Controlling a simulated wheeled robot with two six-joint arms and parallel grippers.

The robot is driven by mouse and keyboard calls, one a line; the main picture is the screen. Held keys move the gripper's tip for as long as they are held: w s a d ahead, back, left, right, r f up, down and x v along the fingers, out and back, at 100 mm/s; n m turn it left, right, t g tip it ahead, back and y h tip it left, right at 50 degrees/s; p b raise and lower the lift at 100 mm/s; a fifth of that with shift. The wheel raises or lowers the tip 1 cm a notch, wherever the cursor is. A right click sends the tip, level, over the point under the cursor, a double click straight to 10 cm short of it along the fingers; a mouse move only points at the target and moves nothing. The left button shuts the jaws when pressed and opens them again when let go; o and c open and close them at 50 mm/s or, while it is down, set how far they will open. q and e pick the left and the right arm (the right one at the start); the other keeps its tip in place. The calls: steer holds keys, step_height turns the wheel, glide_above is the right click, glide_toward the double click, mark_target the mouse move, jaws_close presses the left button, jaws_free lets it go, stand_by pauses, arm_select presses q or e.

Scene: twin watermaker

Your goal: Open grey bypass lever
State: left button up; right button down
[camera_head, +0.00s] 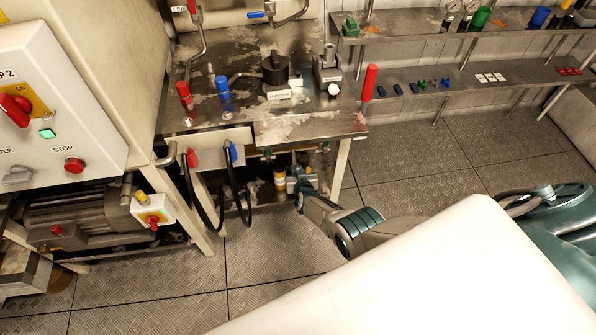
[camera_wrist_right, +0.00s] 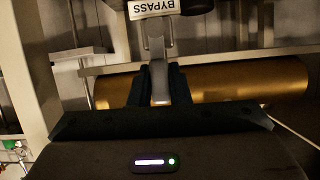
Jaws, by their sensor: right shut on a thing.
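The grey bypass lever (camera_wrist_right: 158,80) shows in the right wrist view, pointing down from a fitting below a white label that reads BYPASS (camera_wrist_right: 153,8). My right gripper (camera_wrist_right: 159,88) has its two dark fingers on either side of the lever and is shut on it. In the head view my right gripper (camera_head: 301,190) reaches in under the steel bench, near a yellow and white part (camera_head: 280,181). The lever itself is too small and hidden to make out in the head view. My left gripper is not in view.
A brass-coloured cylinder (camera_wrist_right: 235,82) lies across behind the lever. The steel bench (camera_head: 305,125) is above my right gripper, with its leg (camera_head: 341,165) close on the right. Black hoses (camera_head: 236,190) hang to the left. The floor (camera_head: 270,250) in front is clear.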

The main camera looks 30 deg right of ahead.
steer(key=c, duration=1.4)
jaws_free()
steer(key=shift+o, duration=0.2)
steer(key=shift+s+a+r+p, duration=0.1)
steer(key=shift+s+r+p, duration=0.05)
steer(key=shift+s+p, duration=0.15)
steer(key=p+v, duration=0.6)
steer(key=v, duration=0.4)
